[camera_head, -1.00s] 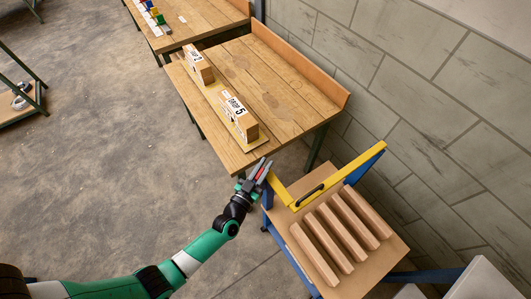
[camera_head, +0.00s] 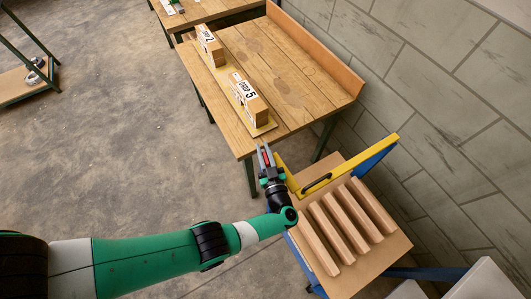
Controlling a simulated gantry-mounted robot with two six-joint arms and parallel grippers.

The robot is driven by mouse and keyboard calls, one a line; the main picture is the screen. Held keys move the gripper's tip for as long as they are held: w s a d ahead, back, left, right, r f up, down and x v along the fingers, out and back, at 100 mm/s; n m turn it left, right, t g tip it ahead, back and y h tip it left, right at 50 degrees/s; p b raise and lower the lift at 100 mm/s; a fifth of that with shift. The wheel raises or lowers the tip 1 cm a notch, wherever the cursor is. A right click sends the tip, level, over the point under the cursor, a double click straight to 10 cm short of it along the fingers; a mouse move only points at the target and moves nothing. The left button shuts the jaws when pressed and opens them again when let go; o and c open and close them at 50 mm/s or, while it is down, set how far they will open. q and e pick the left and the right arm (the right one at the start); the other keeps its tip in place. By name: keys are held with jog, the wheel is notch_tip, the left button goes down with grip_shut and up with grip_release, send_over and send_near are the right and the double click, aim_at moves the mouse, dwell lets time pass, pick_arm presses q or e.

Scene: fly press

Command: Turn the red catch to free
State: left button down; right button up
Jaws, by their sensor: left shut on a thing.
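The red catch (camera_head: 267,158) shows as a small red strip between the fingers of my left gripper (camera_head: 265,154). The gripper is shut on it at the left end of the yellow bar (camera_head: 318,187) of the blue-framed trolley. The fingers point away from me, leaning slightly left in the picture. They hide part of the catch, so its exact setting cannot be told. My right gripper is not in view.
Several wooden bars (camera_head: 337,229) lie on the trolley's board (camera_head: 317,264). Behind it stands a wooden table (camera_head: 287,72) with number-labelled blocks (camera_head: 251,96). A block wall (camera_head: 432,95) bounds the right. The floor at left is clear up to a green-framed rack (camera_head: 25,80).

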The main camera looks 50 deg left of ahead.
aim_at(269, 165)
pick_arm(q)
jog(key=shift+s+n+g+y+b, duration=0.2)
jog(key=shift+n+g+y+b, duration=0.2)
jog(key=shift+n+g+b, duration=0.55)
jog(key=shift+m, duration=0.25)
jog(key=c, duration=0.8)
grip_release()
jog(key=shift+a, duration=0.1)
jog(key=b+v, duration=0.1)
jog(key=v, duration=0.9)
jog(key=shift+d, duration=0.35)
jog(key=shift+s+d, duration=0.25)
jog(key=shift+d, duration=0.25)
